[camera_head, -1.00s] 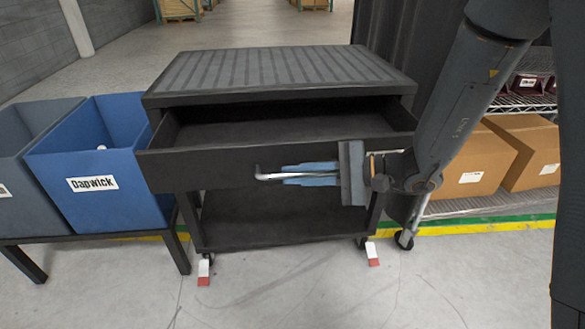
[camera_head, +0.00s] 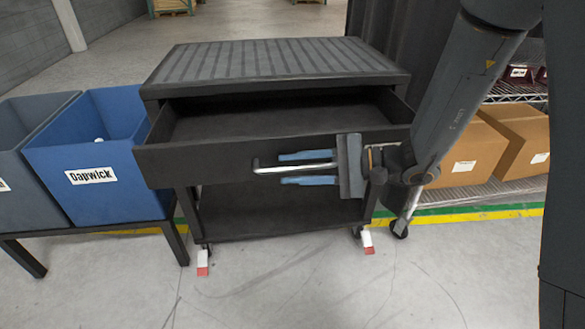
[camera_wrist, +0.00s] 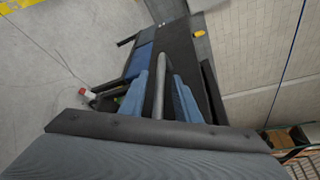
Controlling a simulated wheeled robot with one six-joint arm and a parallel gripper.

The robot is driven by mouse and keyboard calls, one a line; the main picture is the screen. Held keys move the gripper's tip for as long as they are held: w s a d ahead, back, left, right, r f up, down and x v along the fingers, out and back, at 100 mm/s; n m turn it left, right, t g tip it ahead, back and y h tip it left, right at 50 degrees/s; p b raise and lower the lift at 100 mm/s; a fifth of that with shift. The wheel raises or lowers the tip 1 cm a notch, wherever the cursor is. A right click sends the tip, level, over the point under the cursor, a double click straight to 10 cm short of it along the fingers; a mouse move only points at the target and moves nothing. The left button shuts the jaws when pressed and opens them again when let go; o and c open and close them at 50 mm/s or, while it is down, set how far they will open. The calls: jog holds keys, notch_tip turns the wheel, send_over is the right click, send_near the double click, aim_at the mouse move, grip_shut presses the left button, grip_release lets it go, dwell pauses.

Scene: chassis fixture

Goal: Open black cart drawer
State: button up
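The black cart (camera_head: 275,60) stands in front of me with a ribbed top. Its drawer (camera_head: 200,165) is pulled out, and its empty inside shows. A light metal bar handle (camera_head: 262,169) is on the drawer front. My gripper (camera_head: 282,169) reaches in from the right, its blue fingers spread above and below the handle. The wrist view shows the handle (camera_wrist: 159,88) between the two fingers of my gripper (camera_wrist: 160,80), with a gap on each side. The handle's right part is hidden behind my gripper in the head view.
A blue bin (camera_head: 95,155) labelled Dapwick and a grey bin (camera_head: 25,170) stand on a low stand at the left. A wire shelf with cardboard boxes (camera_head: 470,160) is at the right. The floor in front of the cart is clear.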

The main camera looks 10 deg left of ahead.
aim_at(330, 167)
jog(key=v, duration=0.7)
jog(key=shift+d+r, duration=0.1)
jog(key=shift+d, duration=0.3)
jog(key=shift+s, duration=0.15)
jog(key=s+d+n+g+h, duration=0.2)
jog(key=s+h, duration=0.2)
jog(key=s, duration=0.3)
jog(key=s+d+n+g+h, duration=0.2)
jog(key=s+n+h, duration=0.15)
jog(key=s, duration=0.35)
jog(key=d+r+t+h+p, duration=0.2)
jog(key=d+r+h+p, duration=0.2)
jog(key=d+p, duration=0.2)
jog(key=d+r+t+h+p, duration=0.1)
jog(key=d+r+h+p, duration=0.3)
jog(key=d+p, duration=0.3)
jog(key=d+n, duration=0.1)
jog(key=d, duration=0.2)
jog(key=shift+s+t, duration=0.35)
jog(key=shift+t, duration=0.05)
